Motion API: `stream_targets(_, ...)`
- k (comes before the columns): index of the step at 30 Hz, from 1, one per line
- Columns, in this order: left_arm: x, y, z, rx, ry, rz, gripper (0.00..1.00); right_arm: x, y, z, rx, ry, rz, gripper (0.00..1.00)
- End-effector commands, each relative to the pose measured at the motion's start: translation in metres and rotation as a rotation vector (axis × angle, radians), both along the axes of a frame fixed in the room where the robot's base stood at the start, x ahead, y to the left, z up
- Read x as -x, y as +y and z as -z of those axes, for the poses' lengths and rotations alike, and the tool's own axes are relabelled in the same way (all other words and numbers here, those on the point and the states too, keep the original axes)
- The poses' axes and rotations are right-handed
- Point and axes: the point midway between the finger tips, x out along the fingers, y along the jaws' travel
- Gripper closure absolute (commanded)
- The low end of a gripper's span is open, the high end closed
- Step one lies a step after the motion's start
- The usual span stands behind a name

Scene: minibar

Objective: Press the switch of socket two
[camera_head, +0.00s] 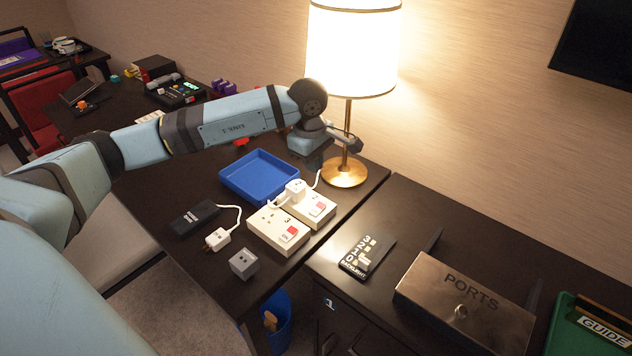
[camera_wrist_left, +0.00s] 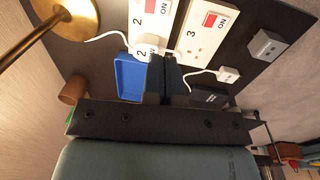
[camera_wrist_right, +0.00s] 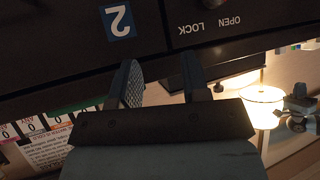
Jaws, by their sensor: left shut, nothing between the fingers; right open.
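Socket two (camera_head: 327,217) is a white block with a red ON switch (camera_head: 317,209) and a white plug (camera_head: 296,187) in it. It also shows in the left wrist view (camera_wrist_left: 168,8), marked 2, its switch cut off by the top edge. Socket three (camera_head: 263,232), marked 3, lies beside it with its own red switch (camera_head: 291,232). My left gripper (camera_head: 352,143) is shut and empty near the lamp, above the desk, apart from the sockets. In the left wrist view its fingers (camera_wrist_left: 166,62) overlap the plug area. My right gripper (camera_wrist_right: 163,75) is open and empty, facing a dark panel marked 2.
A lit lamp (camera_head: 344,172) stands behind the sockets, close to my left gripper. A blue tray (camera_head: 236,190), a loose white plug (camera_head: 217,238), a black adapter (camera_head: 194,216) and a grey cube (camera_head: 243,263) lie around them. A PORTS box (camera_head: 463,305) sits at the right.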

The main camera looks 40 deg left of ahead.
Motion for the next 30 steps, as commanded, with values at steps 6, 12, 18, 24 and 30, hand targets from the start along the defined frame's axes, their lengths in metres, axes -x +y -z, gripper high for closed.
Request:
stream_targets(6,-0.004,-0.011,0.004,0.004,-0.035,0.006,1.00,-0.001,0.002,0.017,0.011,-0.025,-0.013,0.57)
stream_targets(12,-0.004,-0.011,0.000,0.003,-0.036,0.005,1.00,-0.004,0.003,0.004,0.009,-0.042,-0.015,0.57)
stream_targets(18,-0.005,-0.012,0.006,0.003,-0.034,0.005,1.00,-0.002,0.003,0.008,0.010,-0.034,-0.015,0.57)
stream_targets(24,-0.008,-0.012,0.036,0.003,-0.031,0.005,1.00,-0.002,0.003,0.012,0.011,-0.034,-0.016,0.57)
stream_targets(30,-0.013,-0.012,0.080,0.004,-0.032,0.005,1.00,-0.002,0.003,0.014,0.011,-0.038,-0.016,0.57)
